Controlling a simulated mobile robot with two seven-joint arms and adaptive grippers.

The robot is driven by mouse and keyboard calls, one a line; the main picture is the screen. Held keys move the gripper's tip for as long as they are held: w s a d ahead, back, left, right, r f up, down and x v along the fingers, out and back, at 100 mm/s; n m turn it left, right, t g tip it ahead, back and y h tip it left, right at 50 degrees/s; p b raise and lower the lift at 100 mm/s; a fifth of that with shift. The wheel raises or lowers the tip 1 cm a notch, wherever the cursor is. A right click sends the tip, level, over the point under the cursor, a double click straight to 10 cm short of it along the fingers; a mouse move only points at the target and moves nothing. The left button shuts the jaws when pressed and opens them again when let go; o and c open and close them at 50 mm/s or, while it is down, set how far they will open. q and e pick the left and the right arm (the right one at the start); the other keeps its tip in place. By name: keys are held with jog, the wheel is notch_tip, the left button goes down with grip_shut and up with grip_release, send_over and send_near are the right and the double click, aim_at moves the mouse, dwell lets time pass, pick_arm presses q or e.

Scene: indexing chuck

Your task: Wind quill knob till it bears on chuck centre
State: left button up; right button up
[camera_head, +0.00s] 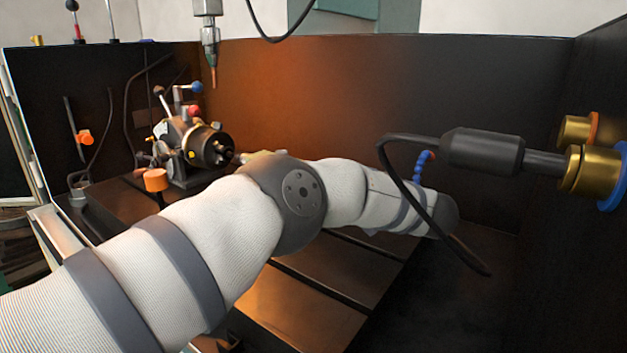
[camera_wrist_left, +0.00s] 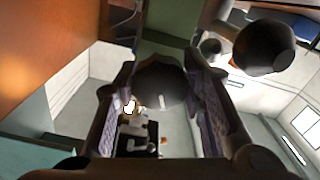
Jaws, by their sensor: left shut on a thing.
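The indexing chuck (camera_head: 207,148) stands at the back left of the machine bed, its dark round face turned to the right. A slim centre-like tip (camera_head: 240,157) shows just right of the chuck face; whether it touches the chuck cannot be told. My left arm crosses the head view and hides the tailstock area and its own gripper. In the left wrist view, my left gripper (camera_wrist_left: 160,72) is shut on a dark round knob (camera_wrist_left: 161,85), one finger on each side. This appears to be the quill knob. My right gripper is in neither view.
A spindle with a thin tool (camera_head: 211,60) hangs above the chuck. A black cylinder (camera_head: 482,150) with a looping cable and brass fittings (camera_head: 590,172) juts from the right wall. An orange knob (camera_head: 156,180) stands before the chuck. Another dark knob (camera_wrist_left: 263,47) shows beside the gripper.

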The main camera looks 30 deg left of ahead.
pick_arm(q)
jog(key=shift+m, duration=2.3)
jog(key=o, duration=1.2)
jog(key=shift+d, duration=0.1)
jog(key=d, duration=0.5)
jog(key=s+d, duration=0.1)
jog(key=d, duration=0.1)
jog(key=shift+d, duration=0.15)
